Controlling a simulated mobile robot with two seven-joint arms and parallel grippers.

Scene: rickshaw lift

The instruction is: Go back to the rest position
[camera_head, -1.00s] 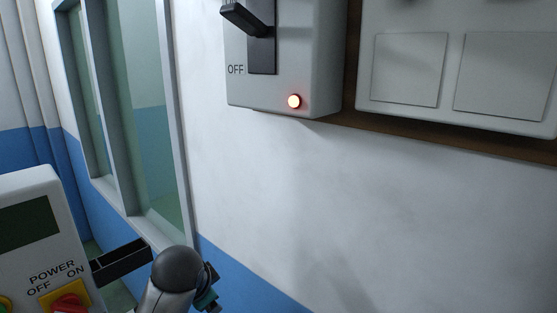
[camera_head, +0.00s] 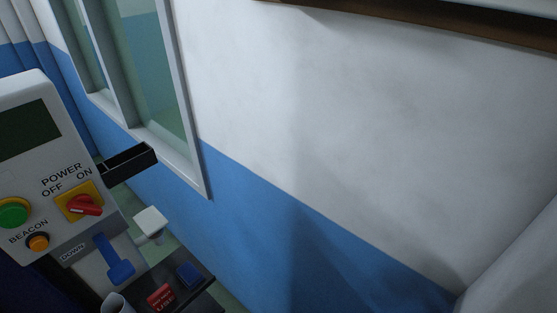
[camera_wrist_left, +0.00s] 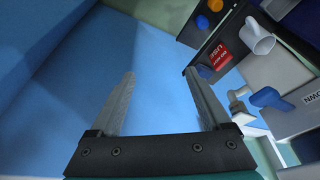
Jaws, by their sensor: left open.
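My left gripper (camera_wrist_left: 160,105) shows in the left wrist view, its two fingers apart with nothing between them. Blue wall and floor surfaces lie behind the fingers. No gripper shows in the head view now. My right gripper is out of sight. The control panel (camera_head: 105,215) stands at the left of the head view, with a red power switch (camera_head: 85,205), a green button (camera_head: 13,213) and an orange beacon button (camera_head: 38,242).
A blue lever (camera_head: 117,262) hangs below the panel. A dark tray (camera_head: 200,284) holds a red item (camera_head: 161,297) and a blue item (camera_head: 188,274). A white mug (camera_wrist_left: 258,38) shows in the left wrist view. A window (camera_head: 160,75) is in the wall. The wall at right is bare.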

